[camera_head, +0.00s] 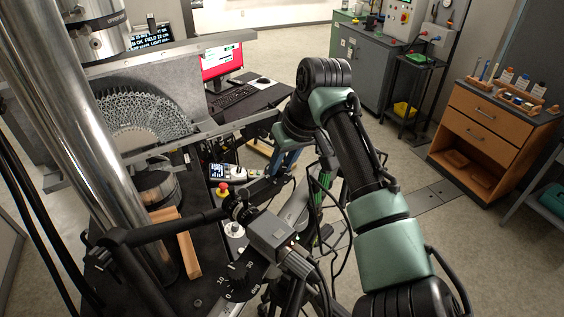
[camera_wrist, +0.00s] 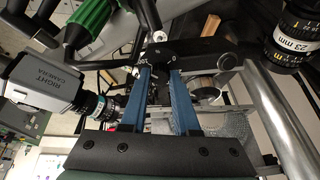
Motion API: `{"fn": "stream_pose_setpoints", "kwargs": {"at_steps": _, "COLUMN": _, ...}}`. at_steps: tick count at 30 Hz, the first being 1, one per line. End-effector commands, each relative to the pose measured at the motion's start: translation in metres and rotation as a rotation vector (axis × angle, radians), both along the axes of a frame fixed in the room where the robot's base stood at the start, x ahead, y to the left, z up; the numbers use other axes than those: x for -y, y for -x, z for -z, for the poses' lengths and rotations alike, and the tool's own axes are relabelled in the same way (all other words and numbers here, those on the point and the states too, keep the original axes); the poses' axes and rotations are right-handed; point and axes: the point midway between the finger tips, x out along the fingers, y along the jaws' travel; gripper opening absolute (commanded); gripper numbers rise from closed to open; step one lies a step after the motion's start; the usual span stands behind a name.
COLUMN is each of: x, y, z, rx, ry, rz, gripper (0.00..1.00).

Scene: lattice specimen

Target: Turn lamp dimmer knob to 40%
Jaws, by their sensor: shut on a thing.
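My gripper (camera_head: 280,167) is at the middle of the head view, its blue fingers reaching down beside the rig. In the wrist view my gripper (camera_wrist: 160,72) has its two blue fingertips closed around a small dark part, which appears to be the lamp dimmer knob (camera_wrist: 160,60). The fingertips hide most of it. I cannot read its setting or any scale. In the head view the arm and fingers hide the held part.
A grey camera (camera_wrist: 40,88) is close left of my fingers; a lens marked 23 mm (camera_wrist: 291,38) is at upper right.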

Motion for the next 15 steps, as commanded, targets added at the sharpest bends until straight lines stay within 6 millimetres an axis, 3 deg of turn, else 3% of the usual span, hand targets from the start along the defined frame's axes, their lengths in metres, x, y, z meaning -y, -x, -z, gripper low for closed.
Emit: {"fn": "stream_pose_setpoints", "kwargs": {"at_steps": 15, "x": -0.0011, "y": -0.0003, "z": 0.0003, "rx": 0.075, "ry": 0.086, "rz": -0.317, "gripper": 0.00}}
